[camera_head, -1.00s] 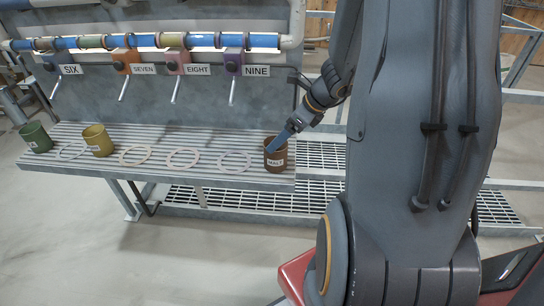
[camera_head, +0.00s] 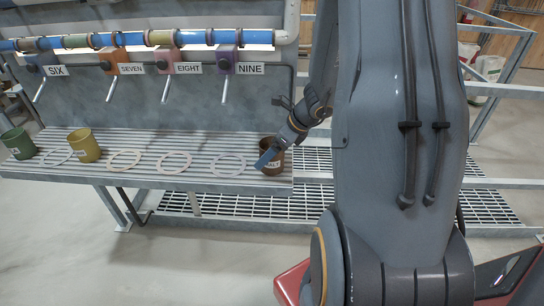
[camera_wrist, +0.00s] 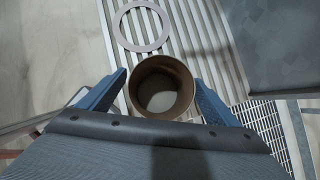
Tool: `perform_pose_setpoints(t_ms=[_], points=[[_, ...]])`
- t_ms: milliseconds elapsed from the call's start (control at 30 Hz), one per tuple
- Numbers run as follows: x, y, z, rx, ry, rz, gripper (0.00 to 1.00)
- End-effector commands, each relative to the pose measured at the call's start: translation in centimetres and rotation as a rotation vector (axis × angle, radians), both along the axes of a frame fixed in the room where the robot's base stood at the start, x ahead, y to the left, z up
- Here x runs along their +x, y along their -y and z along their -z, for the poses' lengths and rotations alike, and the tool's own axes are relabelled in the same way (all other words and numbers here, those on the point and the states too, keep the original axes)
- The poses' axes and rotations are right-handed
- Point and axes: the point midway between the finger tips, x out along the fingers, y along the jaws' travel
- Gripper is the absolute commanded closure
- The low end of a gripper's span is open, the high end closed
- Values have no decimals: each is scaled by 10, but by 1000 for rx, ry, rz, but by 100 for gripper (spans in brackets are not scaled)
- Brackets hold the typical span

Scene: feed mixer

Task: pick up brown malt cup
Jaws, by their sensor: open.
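The brown malt cup (camera_head: 272,158) stands upright at the right end of the slatted metal bench, its label partly covered by a blue finger. In the wrist view I look down into the open mouth of the brown cup (camera_wrist: 162,88). My gripper (camera_wrist: 160,85) is open, with one blue finger on each side of the cup. A narrow gap shows on the left; on the right the finger is very close, and I cannot tell if it touches. In the head view my gripper (camera_head: 268,157) is at the cup, reaching in from the upper right.
A green cup (camera_head: 18,144) and a yellow-olive cup (camera_head: 84,146) stand on the bench's left part. Several flat rings lie on the bench (camera_head: 140,140), the nearest being a grey ring (camera_head: 228,173). Levered taps with number signs (camera_head: 188,68) hang behind. Metal grating (camera_head: 240,202) lies below.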

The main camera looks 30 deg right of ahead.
Motion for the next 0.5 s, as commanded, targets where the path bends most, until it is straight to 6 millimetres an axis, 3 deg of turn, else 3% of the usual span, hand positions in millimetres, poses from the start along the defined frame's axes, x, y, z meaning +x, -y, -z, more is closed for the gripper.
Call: perform_pose_setpoints(t_ms=[200,500], points=[[11,-7,23,1,-2,-1,16],[14,-8,29,-1,-1,0,16]])
